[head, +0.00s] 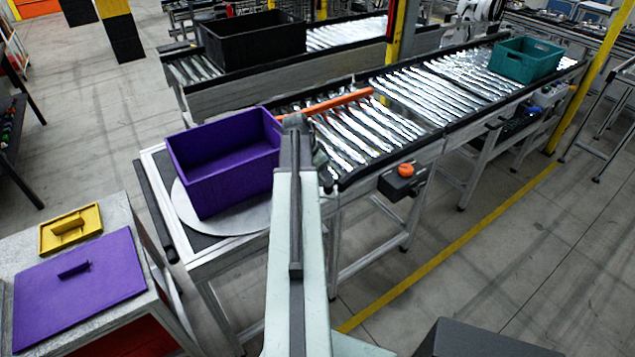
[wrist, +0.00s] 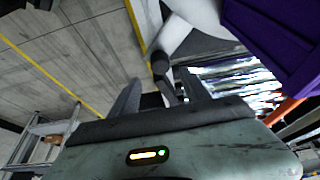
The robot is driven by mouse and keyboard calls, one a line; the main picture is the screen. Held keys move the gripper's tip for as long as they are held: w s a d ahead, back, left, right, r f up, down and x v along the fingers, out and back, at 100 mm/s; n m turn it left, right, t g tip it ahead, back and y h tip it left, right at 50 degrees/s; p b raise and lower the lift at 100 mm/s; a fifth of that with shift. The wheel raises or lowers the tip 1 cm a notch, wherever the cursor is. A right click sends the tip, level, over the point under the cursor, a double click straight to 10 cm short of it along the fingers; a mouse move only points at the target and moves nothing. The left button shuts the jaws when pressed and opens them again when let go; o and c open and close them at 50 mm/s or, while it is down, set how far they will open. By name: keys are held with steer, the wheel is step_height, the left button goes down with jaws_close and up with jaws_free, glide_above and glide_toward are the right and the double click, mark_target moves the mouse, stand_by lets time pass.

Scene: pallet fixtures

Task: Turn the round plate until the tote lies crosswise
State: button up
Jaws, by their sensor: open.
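The purple tote (head: 235,178) sits open and upright on the round grey plate (head: 228,220), on a stand at the conveyor's near end. Its longer sides appear to run roughly along the conveyor. My gripper (head: 294,122) is at the tote's right side in the head view, its fingers hard to make out there. In the wrist view my gripper (wrist: 160,95) is open, with a dark knob (wrist: 160,64) beyond and between its fingertips. The knob is close to the pale plate (wrist: 190,38); I cannot tell whether a finger touches it. The tote (wrist: 275,38) fills the upper right corner.
An orange bar (head: 340,103) lies across the roller conveyor (head: 415,92) beside the tote. A teal crate (head: 527,60) and a black crate (head: 252,38) stand farther off. A control box with an orange button (head: 405,170) hangs on the conveyor's side. A cabinet with a purple lid (head: 80,285) is at left.

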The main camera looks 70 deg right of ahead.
steer(key=b+x, duration=0.7)
steer(key=x, duration=0.1)
steer(key=shift+r, duration=0.1)
jaws_close()
steer(key=shift+s, duration=0.1)
stand_by(1.1)
